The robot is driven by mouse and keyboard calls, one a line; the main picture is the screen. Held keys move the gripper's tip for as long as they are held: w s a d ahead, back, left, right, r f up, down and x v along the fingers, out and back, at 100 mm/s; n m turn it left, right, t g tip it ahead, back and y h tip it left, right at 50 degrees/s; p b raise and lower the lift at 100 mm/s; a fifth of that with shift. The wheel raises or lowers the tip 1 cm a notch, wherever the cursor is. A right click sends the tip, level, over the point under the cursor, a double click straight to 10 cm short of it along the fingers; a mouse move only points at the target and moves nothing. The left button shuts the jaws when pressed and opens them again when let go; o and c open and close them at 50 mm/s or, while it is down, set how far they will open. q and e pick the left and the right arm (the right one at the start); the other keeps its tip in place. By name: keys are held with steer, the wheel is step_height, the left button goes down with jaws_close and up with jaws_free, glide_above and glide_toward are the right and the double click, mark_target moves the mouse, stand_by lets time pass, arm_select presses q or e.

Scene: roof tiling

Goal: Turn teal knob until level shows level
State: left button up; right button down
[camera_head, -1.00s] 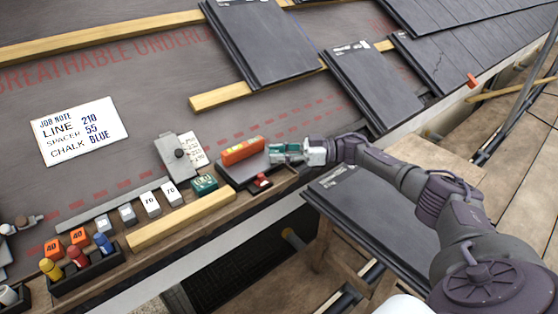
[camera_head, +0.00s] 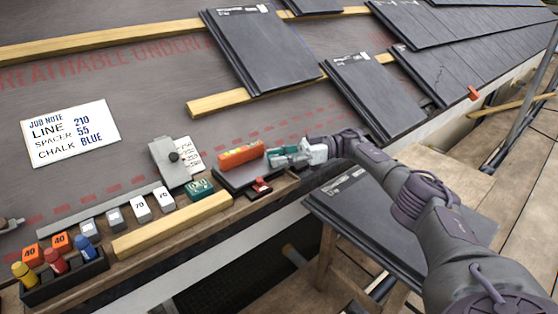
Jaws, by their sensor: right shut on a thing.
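My right gripper (camera_head: 300,155) reaches in from the right and is shut on the teal knob (camera_head: 277,158) at the right end of a dark block (camera_head: 232,177). The fingers hide much of the knob. An orange-red spirit level (camera_head: 222,160) lies on top of the block, just left of the knob. It has a yellow-green vial, but the bubble is too small to read. My left gripper is not in view.
A red-and-black piece (camera_head: 261,187) sits in front of the block. Grey, white and teal blocks, a timber batten (camera_head: 172,226) and a dark tray (camera_head: 65,281) of coloured bottles line the ledge. A job note (camera_head: 71,133) lies on the underlay. Slates lie behind and right.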

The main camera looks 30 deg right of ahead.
steer(key=shift+w+r, duration=0.1)
steer(key=shift+r, duration=0.25)
steer(key=c, duration=1.2)
jaws_free()
steer(key=shift+c, duration=0.2)
steer(key=o, duration=0.4)
steer(key=shift+a, duration=0.2)
steer(key=shift+f, duration=0.15)
steer(key=shift+d, duration=0.1)
step_height(320, 180, up, 10)
steer(key=shift+r, duration=0.1)
